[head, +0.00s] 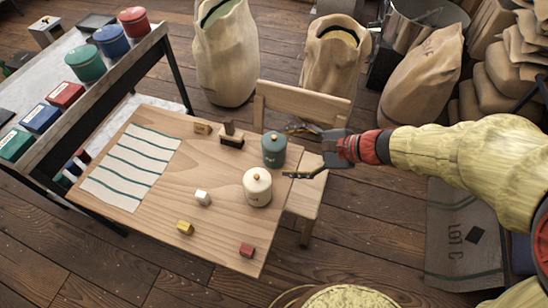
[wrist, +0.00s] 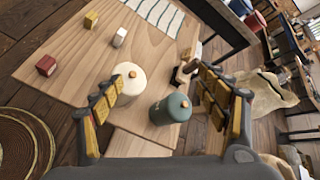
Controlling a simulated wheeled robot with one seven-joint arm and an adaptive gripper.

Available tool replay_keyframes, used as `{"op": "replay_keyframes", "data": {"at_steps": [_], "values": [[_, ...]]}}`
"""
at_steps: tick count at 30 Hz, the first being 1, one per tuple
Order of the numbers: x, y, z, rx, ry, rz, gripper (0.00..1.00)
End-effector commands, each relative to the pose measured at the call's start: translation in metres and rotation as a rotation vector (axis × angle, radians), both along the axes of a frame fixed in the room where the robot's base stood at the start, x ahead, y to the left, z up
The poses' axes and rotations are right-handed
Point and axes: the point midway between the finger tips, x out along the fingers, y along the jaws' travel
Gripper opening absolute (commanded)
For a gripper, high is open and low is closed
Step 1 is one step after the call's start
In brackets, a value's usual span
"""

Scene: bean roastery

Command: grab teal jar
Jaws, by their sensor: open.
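The teal jar (head: 273,149) with an orange-brown knob stands upright near the right edge of the wooden table (head: 170,205). My gripper (head: 288,152) is open and empty at that table edge, pointing left. In the wrist view the teal jar (wrist: 170,109) lies between the spread fingers of my gripper (wrist: 158,108), nearer the right finger. A cream jar (head: 257,187) stands just in front of the teal jar; in the wrist view the cream jar (wrist: 130,76) is beyond the left fingertip. I cannot tell whether a finger touches either jar.
A stamp-like wooden block (head: 232,138) stands left of the teal jar. Small white (head: 203,197), yellow (head: 185,228) and red (head: 247,250) blocks lie on the table. A striped cloth (head: 130,166) covers its left part. A wooden chair (head: 300,105) stands behind the right edge.

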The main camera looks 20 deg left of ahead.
Motion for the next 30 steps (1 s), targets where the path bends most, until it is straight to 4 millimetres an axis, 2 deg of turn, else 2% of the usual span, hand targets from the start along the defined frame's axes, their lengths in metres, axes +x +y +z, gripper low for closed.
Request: {"op": "replay_keyframes", "data": {"at_steps": [1,5,9,12,15,18,30], "values": [[0.017,0.012,-0.031,0.062,0.09,-0.079,0.79],[0.062,0.029,-0.087,0.204,0.276,-0.301,0.87],[0.097,0.032,-0.145,0.302,0.42,-0.506,0.89],[0.111,0.028,-0.175,0.341,0.481,-0.609,0.89],[0.12,0.025,-0.192,0.363,0.511,-0.668,0.89],[0.125,0.028,-0.201,0.37,0.523,-0.69,0.89],[0.142,0.058,-0.215,0.371,0.521,-0.69,0.89]]}}
